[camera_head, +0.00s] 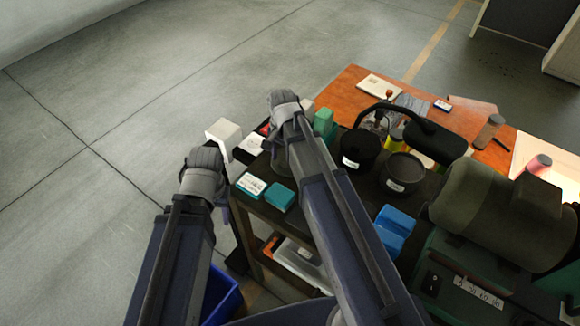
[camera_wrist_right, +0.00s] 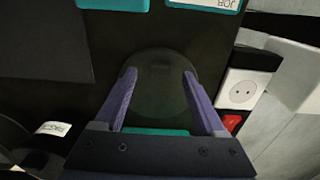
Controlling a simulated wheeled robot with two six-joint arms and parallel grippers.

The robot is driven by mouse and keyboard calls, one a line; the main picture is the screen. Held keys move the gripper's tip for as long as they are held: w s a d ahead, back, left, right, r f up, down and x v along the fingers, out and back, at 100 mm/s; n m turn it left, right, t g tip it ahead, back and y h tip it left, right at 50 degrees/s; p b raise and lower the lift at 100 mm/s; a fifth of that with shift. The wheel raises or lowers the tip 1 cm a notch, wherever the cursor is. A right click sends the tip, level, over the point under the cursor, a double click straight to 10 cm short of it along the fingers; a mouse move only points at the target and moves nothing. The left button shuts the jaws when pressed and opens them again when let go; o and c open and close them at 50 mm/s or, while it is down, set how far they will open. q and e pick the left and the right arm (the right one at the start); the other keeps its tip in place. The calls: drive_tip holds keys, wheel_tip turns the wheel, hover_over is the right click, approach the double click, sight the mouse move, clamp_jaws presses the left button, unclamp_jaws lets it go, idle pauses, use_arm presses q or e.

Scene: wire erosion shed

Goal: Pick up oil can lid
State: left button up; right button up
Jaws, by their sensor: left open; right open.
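A dark, round, flat disc, which looks like the oil can lid (camera_wrist_right: 160,100), lies on the dark bench top in the right wrist view. Its colour almost blends into the surface. My right gripper (camera_wrist_right: 159,74) is open, with one finger on each side of the disc and nothing clamped; I cannot tell how high it is above the bench. In the head view the right gripper (camera_head: 284,118) is over the bench's left part, and its arm hides most of the disc. My left gripper (camera_head: 208,180) is off the bench's left edge, its fingers mostly hidden.
Teal boxes (camera_head: 280,197) lie near the bench's left edge. A white socket block (camera_wrist_right: 242,92) with a red switch and a green object (camera_head: 324,122) stand close to the right gripper. Black round containers (camera_head: 403,172) and a large green motor (camera_head: 475,205) fill the right side.

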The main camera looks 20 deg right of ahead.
drive_tip(key=shift+f+b, duration=0.35)
drive_tip(key=shift+f, duration=0.5)
drive_tip(key=shift+r, duration=0.1)
drive_tip(key=shift+c, duration=0.4)
clamp_jaws()
